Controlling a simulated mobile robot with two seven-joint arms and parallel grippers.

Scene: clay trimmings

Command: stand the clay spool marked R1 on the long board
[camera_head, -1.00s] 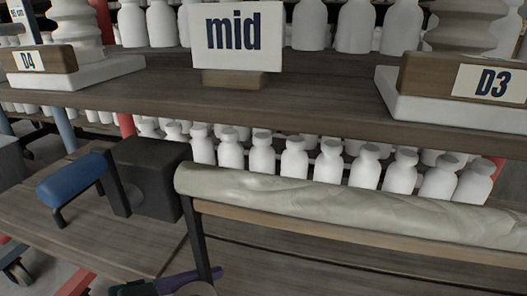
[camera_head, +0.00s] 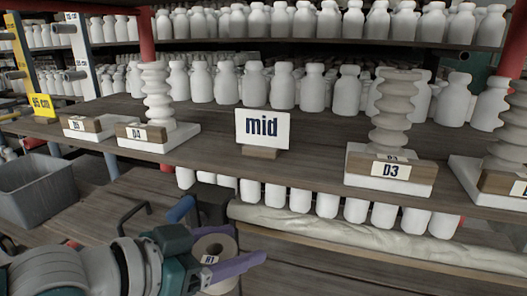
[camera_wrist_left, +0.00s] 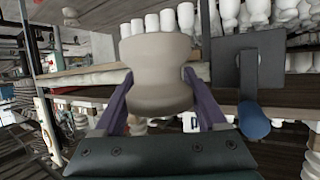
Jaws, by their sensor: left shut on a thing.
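The clay spool (camera_head: 215,247), pale and round with a dark hole in its top, has a small tag that seems to read R1. My left gripper (camera_head: 228,256) has its purple fingers shut on it, at the bottom of the head view. In the left wrist view the spool (camera_wrist_left: 156,72) sits between both fingertips (camera_wrist_left: 158,75). The long board (camera_head: 215,152) is a dark wooden shelf above and beyond the gripper. The held spool is apart from it in the head view. My right gripper is not in view.
Bare board lies either side of the sign. White bottles fill the shelves behind. A grey bin (camera_head: 38,188) is at left.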

